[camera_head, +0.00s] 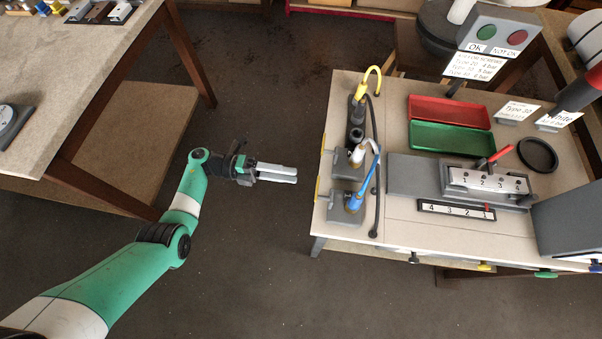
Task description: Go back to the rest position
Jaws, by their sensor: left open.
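My left gripper (278,173) hangs over the dark floor between the two tables, to the left of the workbench (400,217). Its jaws point right toward the bench edge. They are open with a narrow gap and hold nothing. The gripper is apart from the bench and everything on it. My green and white left arm reaches up to it from the lower left. My right gripper does not show in this view.
A red tray (450,110), a green tray (453,137) and a numbered fixture (487,183) sit farther right. Another table (90,60) stands upper left. Open floor surrounds the gripper.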

